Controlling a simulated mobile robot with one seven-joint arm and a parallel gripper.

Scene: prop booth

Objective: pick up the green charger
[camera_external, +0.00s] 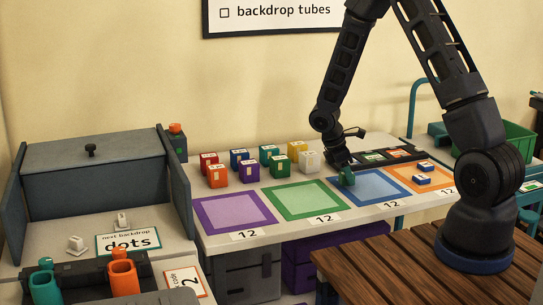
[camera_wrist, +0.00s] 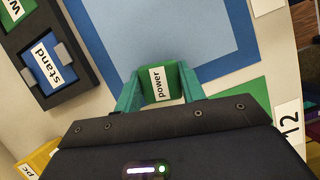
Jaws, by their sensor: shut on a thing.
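The green charger (camera_wrist: 174,78) is a small green block with a white label reading "power". In the wrist view it sits between the two teal fingers of my gripper (camera_wrist: 159,85), which is shut on it. In the external view my gripper (camera_external: 347,177) is low at the back left corner of the blue mat (camera_external: 372,187). The charger is hard to tell apart from the teal fingers there. I cannot tell whether it touches the table.
A black tray (camera_external: 372,163) holding labelled blocks lies just behind my gripper. Several coloured blocks, including a green one (camera_external: 280,165), stand left at the back. Purple (camera_external: 236,211), green (camera_external: 304,200) and orange (camera_external: 410,178) mats flank the blue one. The purple and green mats are clear.

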